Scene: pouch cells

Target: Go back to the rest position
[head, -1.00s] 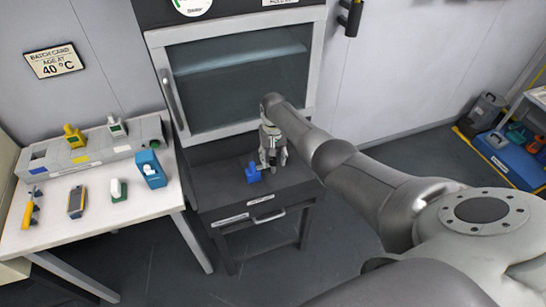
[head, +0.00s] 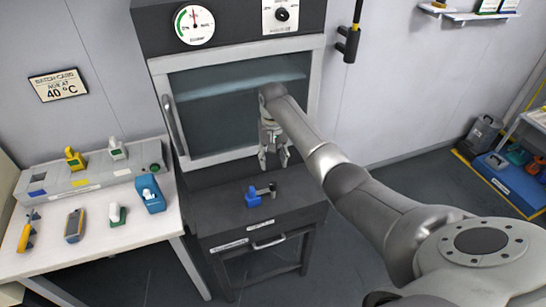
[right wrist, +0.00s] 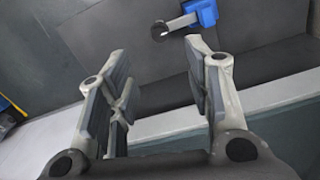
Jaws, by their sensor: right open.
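My right gripper (head: 274,158) is open and empty in front of the glass-fronted cabinet, above the dark stand (head: 290,198). Its two fingers (right wrist: 157,75) are spread apart in the right wrist view, with nothing between them. A small blue piece (head: 252,198) with a grey arm ending in a dark round knob sits on the stand's top, below the gripper and apart from it. The blue piece (right wrist: 204,12) also shows at the top of the right wrist view, beyond the fingertips. My left gripper is not in view.
The cabinet (head: 153,82) has a gauge (head: 194,25) and a knob panel above its window. A white table (head: 150,222) at left holds a grey rack, a blue holder and several small items. Floor is free between.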

